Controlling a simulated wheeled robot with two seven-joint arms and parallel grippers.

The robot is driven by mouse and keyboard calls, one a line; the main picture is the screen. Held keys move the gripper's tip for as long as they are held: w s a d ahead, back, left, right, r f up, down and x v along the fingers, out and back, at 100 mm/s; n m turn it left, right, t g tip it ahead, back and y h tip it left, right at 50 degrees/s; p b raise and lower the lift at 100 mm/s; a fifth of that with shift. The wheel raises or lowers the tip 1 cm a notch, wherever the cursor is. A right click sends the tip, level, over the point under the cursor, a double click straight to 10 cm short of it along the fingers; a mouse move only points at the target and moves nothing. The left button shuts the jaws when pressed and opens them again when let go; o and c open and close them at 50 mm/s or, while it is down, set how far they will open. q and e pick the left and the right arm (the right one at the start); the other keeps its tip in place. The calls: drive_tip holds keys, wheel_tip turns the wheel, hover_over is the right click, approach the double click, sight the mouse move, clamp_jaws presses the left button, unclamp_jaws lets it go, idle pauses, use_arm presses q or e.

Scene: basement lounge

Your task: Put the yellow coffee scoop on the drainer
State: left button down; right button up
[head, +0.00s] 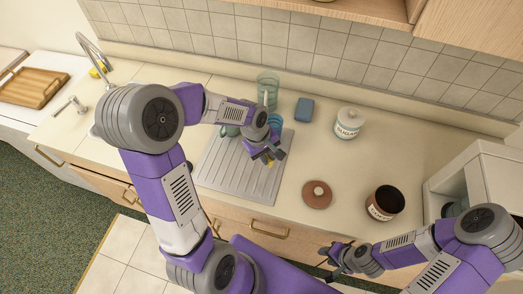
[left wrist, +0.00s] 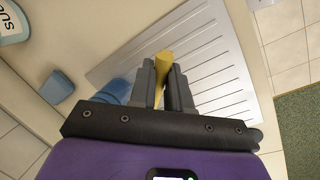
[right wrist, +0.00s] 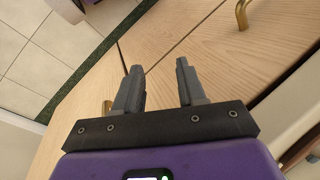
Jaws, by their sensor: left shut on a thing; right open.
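The yellow coffee scoop (left wrist: 161,68) is between the fingers of my left gripper (left wrist: 165,82), which is shut on it. In the head view, a small yellow part of the scoop (head: 270,163) shows below my left gripper (head: 266,156). The grey ribbed drainer (head: 228,171) lies on the counter beneath that gripper. In the left wrist view the drainer (left wrist: 215,65) spreads behind the scoop; I cannot tell whether the scoop touches it. My right gripper (right wrist: 160,85) is open and empty, in front of the wooden cabinet fronts.
A blue cup (head: 275,121), a green glass (head: 267,85) and a blue sponge (head: 304,109) stand behind the drainer. A sugar jar (head: 348,124), a brown lid (head: 317,194) and an open brown pot (head: 384,203) are to the right. The sink tap (head: 91,50) is at left.

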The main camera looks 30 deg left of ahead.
use_arm(q)
hover_over(268, 176)
drive_tip(key=f, duration=0.5)
drive_tip(key=shift+s+a+f+b, duration=0.2)
drive_tip(key=shift+a+b, duration=0.1)
drive_tip(key=shift+a, duration=0.05)
drive_tip(key=x, duration=0.2)
drive_tip(key=shift+s+a+f, duration=0.2)
drive_tip(key=shift+f, duration=0.3)
drive_tip(key=shift+w+f, duration=0.1)
drive_tip(key=shift+f, duration=0.3)
drive_tip(key=shift+f+b, duration=0.15)
drive_tip(key=shift+b, duration=0.25)
drive_tip(key=c, duration=1.1)
unclamp_jaws()
drive_tip(key=shift+r, duration=0.2)
